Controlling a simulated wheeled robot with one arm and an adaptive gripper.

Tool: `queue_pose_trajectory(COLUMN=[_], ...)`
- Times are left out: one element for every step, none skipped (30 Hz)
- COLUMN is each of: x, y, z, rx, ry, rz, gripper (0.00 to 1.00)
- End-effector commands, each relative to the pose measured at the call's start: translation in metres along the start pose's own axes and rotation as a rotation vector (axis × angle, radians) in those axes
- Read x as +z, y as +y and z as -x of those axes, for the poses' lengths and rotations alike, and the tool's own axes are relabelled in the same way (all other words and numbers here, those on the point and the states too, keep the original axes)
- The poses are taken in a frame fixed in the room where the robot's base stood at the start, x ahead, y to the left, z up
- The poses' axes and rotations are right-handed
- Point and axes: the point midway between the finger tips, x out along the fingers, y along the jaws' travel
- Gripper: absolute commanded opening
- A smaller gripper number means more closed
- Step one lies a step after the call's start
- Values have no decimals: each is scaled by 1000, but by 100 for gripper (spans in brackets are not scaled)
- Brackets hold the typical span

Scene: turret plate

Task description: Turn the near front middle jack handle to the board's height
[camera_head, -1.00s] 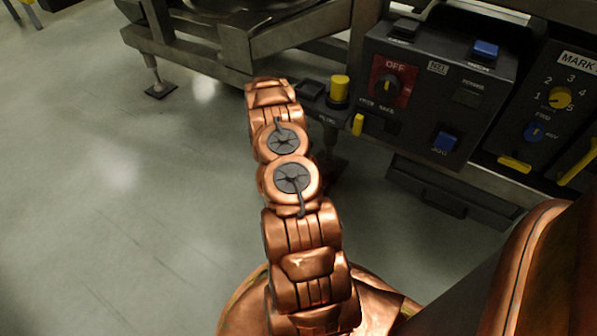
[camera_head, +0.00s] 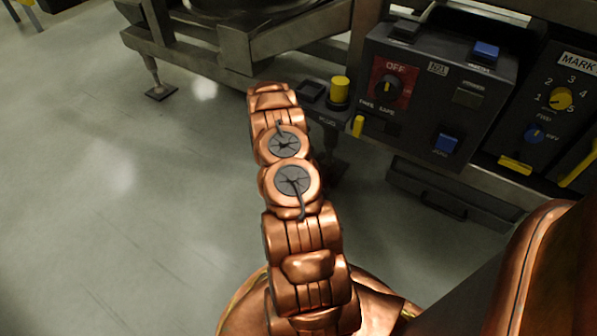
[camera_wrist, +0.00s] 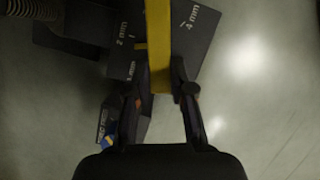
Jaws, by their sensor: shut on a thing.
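In the wrist view a yellow bar, the jack handle (camera_wrist: 158,45), runs down from the top edge to between my fingers. My gripper (camera_wrist: 163,89) is shut on its lower end, with one finger on each side. Behind the handle is a dark scale plate (camera_wrist: 122,62) with pale marks, among them "2 mm" on the left and "4 mm" on the right. The handle covers the middle of the scale. In the head view my arm hides the handle and gripper. I cannot make out a board showing a height.
In the head view a dark control box (camera_head: 437,85) with knobs and blue buttons stands right of my arm. A yellow button (camera_head: 340,90) sits beside my arm on the metal frame (camera_head: 290,38). The grey floor (camera_head: 110,210) at left is clear.

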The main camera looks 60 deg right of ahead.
Motion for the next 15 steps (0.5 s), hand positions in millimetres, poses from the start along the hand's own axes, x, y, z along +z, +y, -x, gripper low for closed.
queue_pose_trajectory(x=[0, 0, 0, 0, 0, 0, 0, 0, 1, 1, 1, 2, 2, 2, 2], y=[0, 0, 0, 0, -1, -1, -1, -1, -2, -2, -3, -4, -4, -5, -6], z=[0, 0, 1, 1, 1, 2, 2, 3, 4, 4, 4, 5, 5, 6, 6], rx=[0, 0, 2, 3, 5, 9, 12, 16, 23, 28, 34, 42, 50, 58, 69], ry=[0, 0, 0, 0, 0, 0, 1, 1, 2, 1, 0, 0, 0, 0, 1], rz=[1, 2, 5, 8, 13, 21, 29, 38, 53, 66, 80, 102, 121, 141, 168], gripper=[0, 0, 0, 0, 0, 0, 0, 0, 0, 0, 0, 0, 0, 0, 0])
